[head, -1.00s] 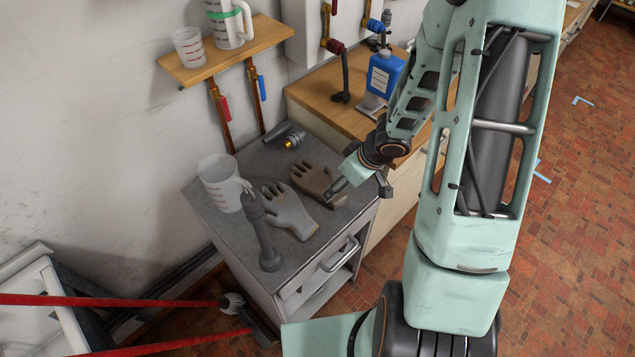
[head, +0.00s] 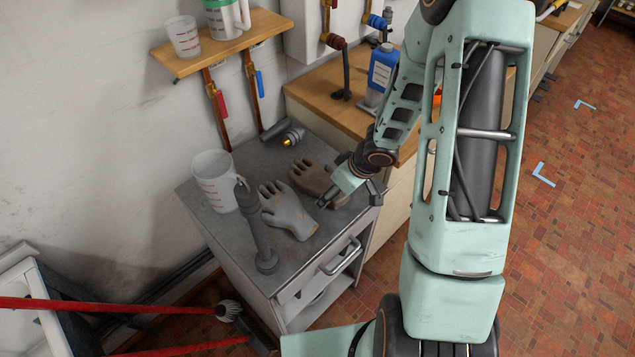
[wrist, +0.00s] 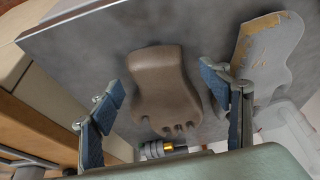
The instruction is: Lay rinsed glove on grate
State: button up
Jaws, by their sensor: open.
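Two gloves lie side by side on the grey top of a small cabinet (head: 290,250). The brown glove (head: 313,178) is nearer the wooden counter, and the light grey glove (head: 290,213) is left of it. My gripper (head: 350,198) is open and empty at the cuff end of the brown glove. In the wrist view, the open fingers (wrist: 155,108) stand to either side of the brown glove (wrist: 165,82). The grey glove (wrist: 265,55), with a yellowish patch, lies beyond the right finger. I cannot make out a grate.
A clear measuring jug (head: 214,180) and a dark grey upright tool (head: 256,228) stand left of the gloves. A dark cylinder with a brass fitting (head: 290,137) lies behind. A blue bottle (head: 382,68) stands on the wooden counter (head: 330,106). Red poles (head: 110,305) cross a white basin at lower left.

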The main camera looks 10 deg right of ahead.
jog(key=shift+c, duration=0.6)
jog(key=c, duration=1.4)
jog(key=shift+r, duration=0.2)
